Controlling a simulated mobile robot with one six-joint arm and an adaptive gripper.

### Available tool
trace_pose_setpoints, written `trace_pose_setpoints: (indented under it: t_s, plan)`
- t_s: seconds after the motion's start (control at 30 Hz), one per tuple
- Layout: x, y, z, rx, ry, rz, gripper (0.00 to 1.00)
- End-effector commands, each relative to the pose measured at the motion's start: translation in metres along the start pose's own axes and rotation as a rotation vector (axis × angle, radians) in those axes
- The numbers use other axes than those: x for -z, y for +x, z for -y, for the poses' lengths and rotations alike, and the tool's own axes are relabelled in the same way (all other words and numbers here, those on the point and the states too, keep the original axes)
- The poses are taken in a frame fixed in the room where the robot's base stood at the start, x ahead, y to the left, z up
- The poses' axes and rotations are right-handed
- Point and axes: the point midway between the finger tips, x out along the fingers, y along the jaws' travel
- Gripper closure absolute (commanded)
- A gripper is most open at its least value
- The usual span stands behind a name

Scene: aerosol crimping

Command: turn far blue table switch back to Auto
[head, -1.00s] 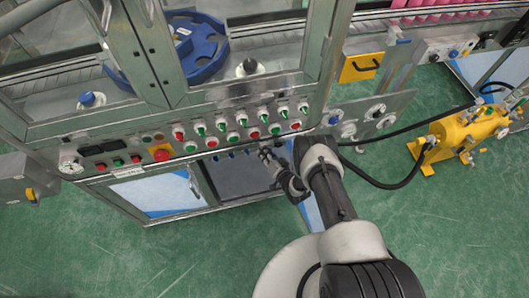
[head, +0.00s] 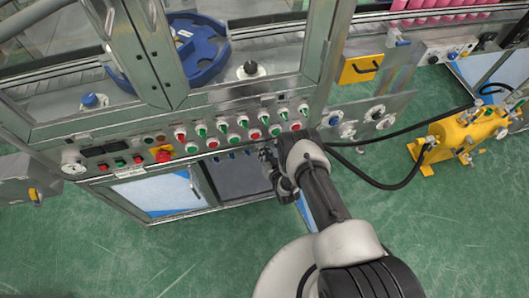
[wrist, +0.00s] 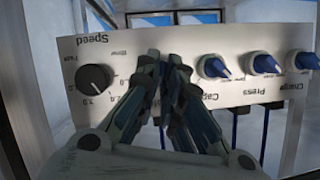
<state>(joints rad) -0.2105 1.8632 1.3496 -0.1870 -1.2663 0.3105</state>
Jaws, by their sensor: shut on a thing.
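My gripper (wrist: 165,58) is shut in front of the panel (wrist: 145,48) in the wrist view. Its fingers cover the spot between the black Speed knob (wrist: 95,78) and the blue Cap switch (wrist: 213,67), where the table switch appears to be gripped. That switch and its label are hidden, so its setting cannot be read. The blue Press switch (wrist: 264,64) and Charge switch (wrist: 303,62) stand to the right. In the head view, my gripper is at the machine's front, below the button row, with its fingertips hidden.
Red and green buttons (head: 213,143) line the panel above. A blue-topped knob (head: 91,100) and a black-topped knob (head: 250,68) stand on the machine deck. A black hose (head: 385,183) runs right to a yellow cylinder (head: 462,133). The green floor (head: 225,240) in front is clear.

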Motion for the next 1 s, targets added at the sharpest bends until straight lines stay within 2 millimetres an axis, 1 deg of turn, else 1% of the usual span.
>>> trace_pose_setpoints:
  t_s: [0.1, 0.7, 1.0]
  plan:
    - [-0.0012, -0.0001, 0.0029, -0.039, -0.102, 0.002, 1.0]
    - [-0.004, 0.0007, 0.0062, -0.258, -0.626, 0.002, 1.0]
    - [-0.0047, 0.0011, 0.0072, -0.349, -0.847, 0.0, 1.0]
